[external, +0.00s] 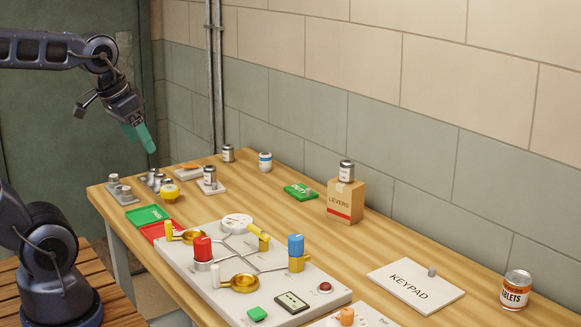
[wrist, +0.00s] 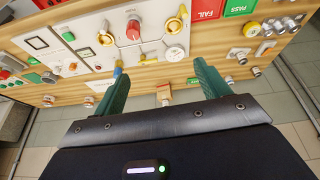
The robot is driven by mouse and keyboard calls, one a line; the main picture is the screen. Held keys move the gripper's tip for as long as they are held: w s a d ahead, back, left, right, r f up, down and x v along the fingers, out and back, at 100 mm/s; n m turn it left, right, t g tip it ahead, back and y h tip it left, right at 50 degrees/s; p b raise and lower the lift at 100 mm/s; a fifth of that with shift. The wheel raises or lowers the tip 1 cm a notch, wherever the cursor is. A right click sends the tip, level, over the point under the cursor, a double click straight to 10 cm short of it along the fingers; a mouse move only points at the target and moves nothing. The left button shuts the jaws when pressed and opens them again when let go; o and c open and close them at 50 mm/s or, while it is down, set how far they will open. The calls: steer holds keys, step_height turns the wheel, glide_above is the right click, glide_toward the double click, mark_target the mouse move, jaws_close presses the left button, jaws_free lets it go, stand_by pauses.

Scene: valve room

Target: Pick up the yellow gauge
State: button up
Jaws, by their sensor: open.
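The yellow gauge (external: 169,190) is a small round yellow piece with a pale top, standing on the wooden bench near its left end, just behind the green tray. In the wrist view the yellow gauge (wrist: 251,29) shows at the upper right, beside the green area and outside the span of the fingers. My gripper (external: 150,147) has green fingers and hangs above the bench's far left part, above the gauge and apart from it. In the wrist view my gripper (wrist: 166,72) is open, with nothing between its fingers.
Metal weights (external: 156,180) stand close behind the gauge. The green tray (external: 147,216) and red tray (external: 157,232) lie in front. A white valve panel (external: 190,275) fills the bench's middle. A LEVERS box (external: 345,200) stands near the tiled wall.

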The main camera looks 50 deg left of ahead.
steer(key=w+a+f+n+g, duration=0.1)
steer(key=w+a+n, duration=0.55)
steer(key=w, duration=0.35)
steer(key=n+g+h, duration=0.1)
steer(key=n+g, duration=0.2)
steer(key=n, duration=1)
glide_toward(168, 187)
steer(key=shift+w+a, duration=0.1)
steer(key=shift+w, duration=0.1)
steer(key=shift+a+f, duration=0.3)
steer(key=shift+f, duration=0.25)
steer(key=f, duration=0.4)
steer(key=shift+d+f, duration=0.35)
steer(key=shift+f, duration=0.05)
steer(key=f, duration=0.2)
steer(key=d+f, duration=0.1)
steer(key=f, duration=0.1)
steer(key=shift+d+f, duration=0.1)
steer(key=shift+d, duration=0.05)
steer(key=shift+d+f, duration=0.1)
steer(key=shift+f, duration=0.45)
